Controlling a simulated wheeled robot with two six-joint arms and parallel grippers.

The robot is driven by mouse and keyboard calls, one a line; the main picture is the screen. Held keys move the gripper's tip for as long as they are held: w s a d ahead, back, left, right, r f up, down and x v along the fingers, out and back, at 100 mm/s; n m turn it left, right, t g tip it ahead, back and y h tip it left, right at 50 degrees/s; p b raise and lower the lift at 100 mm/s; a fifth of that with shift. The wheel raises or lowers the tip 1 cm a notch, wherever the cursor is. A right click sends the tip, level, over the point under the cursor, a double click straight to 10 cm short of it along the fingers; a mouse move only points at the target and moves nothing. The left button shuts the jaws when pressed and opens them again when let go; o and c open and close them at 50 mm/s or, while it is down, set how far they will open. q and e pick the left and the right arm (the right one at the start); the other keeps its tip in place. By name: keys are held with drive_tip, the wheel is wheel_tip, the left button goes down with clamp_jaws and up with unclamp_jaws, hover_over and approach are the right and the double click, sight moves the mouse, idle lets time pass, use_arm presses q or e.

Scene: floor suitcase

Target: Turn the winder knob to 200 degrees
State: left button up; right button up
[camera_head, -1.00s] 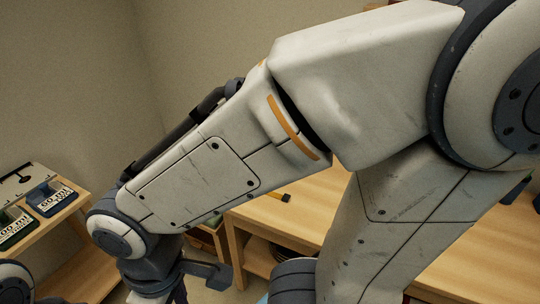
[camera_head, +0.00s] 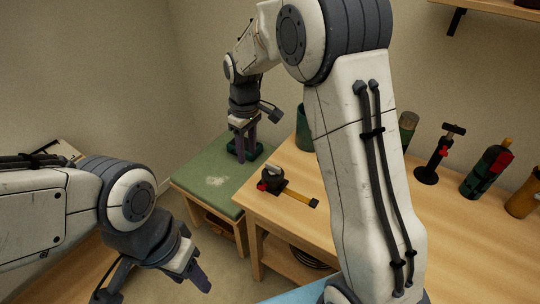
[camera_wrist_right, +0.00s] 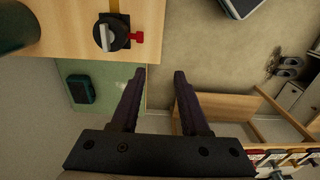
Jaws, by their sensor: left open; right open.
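A black device with a round grey knob and a red piece, apparently the winder (camera_head: 274,181), sits near the front left corner of the wooden table. A yellow strap (camera_head: 298,196) runs from it to the right. In the right wrist view the grey knob (camera_wrist_right: 108,36) lies at the upper left, with the red piece to its right. My right gripper (camera_head: 245,158) is open and empty over the green bench, left of and beyond the winder; its spread fingers (camera_wrist_right: 158,72) also show in the wrist view, apart from the knob. My left gripper (camera_head: 150,285) is open and empty at the lower left.
A dark green box (camera_head: 262,152) sits on the green bench (camera_head: 205,180) close to my right gripper. A green cylinder (camera_head: 304,130) stands on the wooden table (camera_head: 275,225) behind the winder. A pump (camera_head: 436,158) and bottles (camera_head: 486,172) stand farther right.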

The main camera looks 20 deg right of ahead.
hover_over(273, 165)
wheel_tip(273, 165, down, 5)
wheel_tip(273, 165, down, 10)
drive_tip(key=shift+s+p, duration=0.1)
drive_tip(key=shift+p, duration=0.85)
clamp_jaws()
